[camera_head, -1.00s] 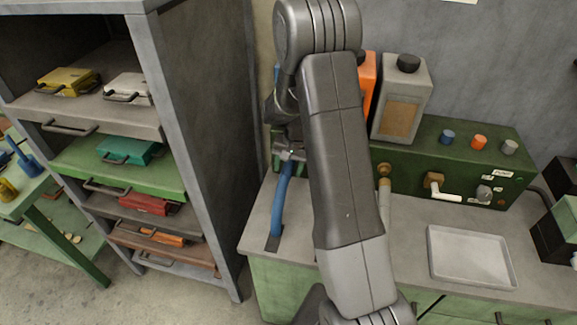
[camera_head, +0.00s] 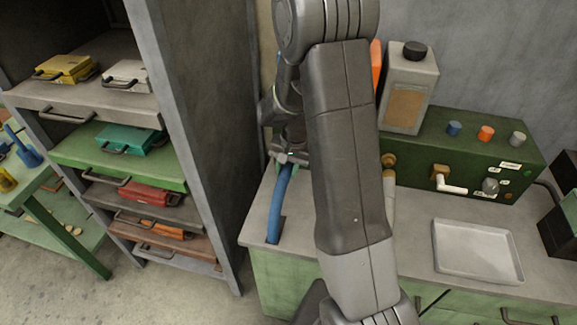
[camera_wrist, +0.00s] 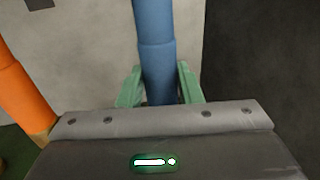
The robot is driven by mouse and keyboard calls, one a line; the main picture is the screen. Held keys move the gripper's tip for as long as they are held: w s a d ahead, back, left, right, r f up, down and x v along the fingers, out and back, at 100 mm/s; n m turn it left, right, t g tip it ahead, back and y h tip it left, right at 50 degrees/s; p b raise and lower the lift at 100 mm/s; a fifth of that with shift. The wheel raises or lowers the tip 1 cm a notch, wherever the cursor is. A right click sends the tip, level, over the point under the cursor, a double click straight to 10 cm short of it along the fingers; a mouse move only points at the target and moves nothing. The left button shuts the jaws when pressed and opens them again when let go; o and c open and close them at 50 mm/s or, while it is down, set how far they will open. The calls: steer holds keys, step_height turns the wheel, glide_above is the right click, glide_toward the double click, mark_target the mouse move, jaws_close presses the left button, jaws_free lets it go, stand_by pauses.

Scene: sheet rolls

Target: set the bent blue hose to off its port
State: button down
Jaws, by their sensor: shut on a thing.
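The hose's port cannot be made out. My arm hides part of the green box (camera_head: 450,150), which has brass fittings on its front.
An orange hose (camera_wrist: 22,92) lies to the left in the wrist view. A shallow tray (camera_head: 475,252) lies on the counter (camera_head: 405,235). A tall shelf (camera_head: 195,130) stands close on the left.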

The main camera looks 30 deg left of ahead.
steer(key=shift+s+d, duration=0.1)
steer(key=shift+s, duration=0.05)
steer(key=c, duration=1)
jaws_free()
steer(key=shift+s, duration=0.15)
steer(key=shift+r, duration=0.5)
steer(key=r, duration=0.4)
steer(key=d+r+b, duration=0.1)
steer(key=r, duration=0.3)
steer(key=d+r, duration=0.1)
steer(key=r, duration=0.3)
steer(key=shift+w+r+b, duration=0.3)
steer(key=shift+w+b, duration=0.05)
steer(key=shift+w, duration=0.05)
steer(key=shift+f, duration=0.1)
